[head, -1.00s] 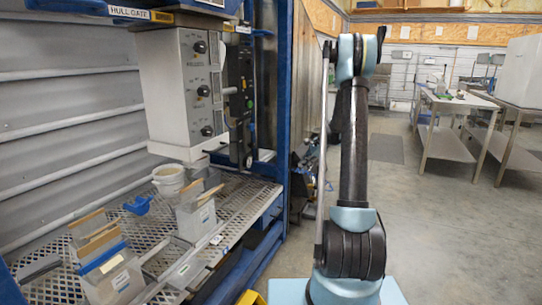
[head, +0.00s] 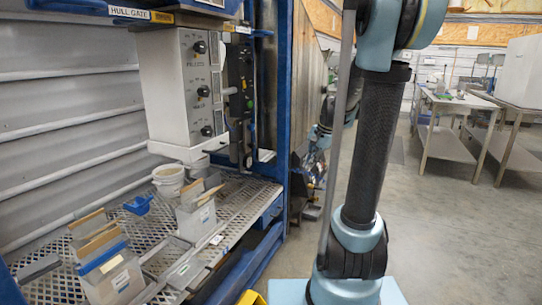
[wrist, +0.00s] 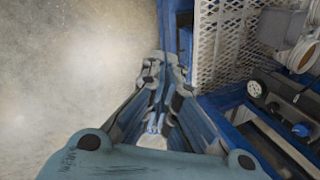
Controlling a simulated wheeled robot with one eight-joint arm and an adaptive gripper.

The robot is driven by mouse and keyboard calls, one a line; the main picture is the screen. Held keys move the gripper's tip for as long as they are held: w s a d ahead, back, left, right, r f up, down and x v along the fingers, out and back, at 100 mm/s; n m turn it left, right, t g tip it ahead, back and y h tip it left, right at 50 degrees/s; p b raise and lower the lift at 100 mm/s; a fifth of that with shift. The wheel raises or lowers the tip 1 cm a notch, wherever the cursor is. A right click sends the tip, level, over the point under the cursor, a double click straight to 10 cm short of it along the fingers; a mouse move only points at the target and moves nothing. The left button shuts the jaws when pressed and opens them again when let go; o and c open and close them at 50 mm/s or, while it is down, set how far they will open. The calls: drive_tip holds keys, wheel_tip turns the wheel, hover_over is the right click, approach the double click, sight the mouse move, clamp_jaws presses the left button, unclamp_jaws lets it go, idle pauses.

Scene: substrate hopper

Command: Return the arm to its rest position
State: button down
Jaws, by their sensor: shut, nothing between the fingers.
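My gripper (wrist: 155,124) shows in the wrist view with its fingers together and nothing between them. It hangs over or beside the blue frame, with bare concrete floor to its left. In the head view my arm (head: 368,150) rises at the right of the rack, its upper joint (head: 395,25) cut by the top edge. A lower part of the arm shows behind it, near the rack's post; I cannot make out the fingers there.
A blue rack (head: 283,110) holds a mesh shelf (head: 235,205) with a white bucket (head: 168,181), grey bins (head: 110,280) and a blue scoop (head: 138,205). A grey control box (head: 180,85) hangs above. Open floor (head: 450,240) lies right; steel tables (head: 455,103) stand farther back.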

drive_tip(key=s+d+f+n+h, duration=0.1)
drive_tip(key=s+f+n, duration=0.1)
drive_tip(key=s, duration=0.7)
drive_tip(key=s+d+f+n+h, duration=0.1)
drive_tip(key=s+f+n, duration=0.2)
drive_tip(key=s, duration=0.7)
drive_tip(key=s+d+f+n+h, duration=0.1)
drive_tip(key=s+f+n, duration=0.2)
drive_tip(key=s, duration=0.6)
drive_tip(key=shift+s+d+f+n, duration=0.2)
drive_tip(key=shift+s+n, duration=0.2)
drive_tip(key=shift+n, duration=0.2)
